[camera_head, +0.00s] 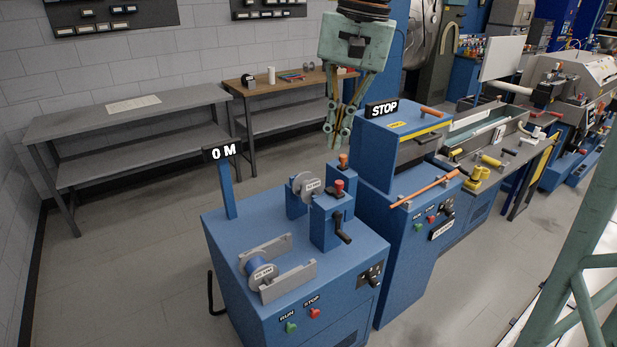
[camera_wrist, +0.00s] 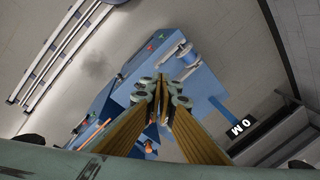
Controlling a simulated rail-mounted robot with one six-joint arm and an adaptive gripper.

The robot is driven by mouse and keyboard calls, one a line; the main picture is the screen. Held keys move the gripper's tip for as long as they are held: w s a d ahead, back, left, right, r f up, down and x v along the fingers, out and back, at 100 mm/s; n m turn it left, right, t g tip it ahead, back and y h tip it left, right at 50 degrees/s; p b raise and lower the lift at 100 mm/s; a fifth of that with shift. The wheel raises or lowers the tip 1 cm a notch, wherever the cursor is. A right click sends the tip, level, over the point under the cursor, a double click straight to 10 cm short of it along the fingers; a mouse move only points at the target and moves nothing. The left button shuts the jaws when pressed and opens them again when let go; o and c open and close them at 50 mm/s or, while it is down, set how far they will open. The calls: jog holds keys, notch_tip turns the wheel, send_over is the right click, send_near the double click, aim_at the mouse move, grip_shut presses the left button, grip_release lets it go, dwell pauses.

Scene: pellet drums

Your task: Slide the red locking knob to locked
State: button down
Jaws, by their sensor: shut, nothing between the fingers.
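A small red knob (camera_head: 339,185) stands on top of a blue upright block (camera_head: 332,217) with a black crank handle (camera_head: 343,237) on the blue machine with the "0 M" sign. I cannot tell whether its position is locked. My gripper (camera_head: 333,145) hangs above and behind this block, pointing down, shut and empty, apart from the knob. In the wrist view, the closed fingertips (camera_wrist: 160,82) are over the blue machine, and the fingers hide part of it. I cannot clearly make out the red knob there.
An orange-topped part (camera_head: 343,161) stands just behind the red knob. A "0 M" sign (camera_head: 222,152) rises at left. A spool (camera_head: 262,272) sits in a grey cradle in front. The taller "STOP" machine (camera_head: 400,130) with an orange bar (camera_head: 425,189) is close on the right.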

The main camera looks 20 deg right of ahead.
jog(key=w+d+f+m+g+y+p, duration=0.1)
jog(key=w+d+f+m+p, duration=0.4)
jog(key=w+d, duration=0.55)
jog(key=w+d+f+m+y+p, duration=0.1)
jog(key=w+d+f+m, duration=0.1)
jog(key=w+d+f, duration=0.65)
jog(key=w+d+f+m+y+p, duration=0.1)
jog(key=w+d+f+m+p, duration=0.1)
jog(key=w+d+f, duration=0.4)
jog(key=w+d+m, duration=0.1)
jog(key=d, duration=0.1)
jog(key=shift+w+d+f+g+p, duration=0.3)
jog(key=shift+w+d+p, duration=0.05)
dwell(0.4)
jog(key=shift+a+f, duration=0.1)
jog(key=shift+f, duration=0.05)
dwell(0.3)
jog(key=shift+s+a+f+p, duration=0.1)
jog(key=shift+a+f+p, duration=0.2)
jog(key=shift+a+f, duration=1.1)
jog(key=shift+w+a+f+p, duration=0.1)
jog(key=shift+a+f+p, duration=0.25)
jog(key=shift+a+f, duration=1)
jog(key=shift+s+a+f+p, duration=0.1)
jog(key=shift+a+f+p, duration=0.2)
jog(key=shift+a+f, duration=1.1)
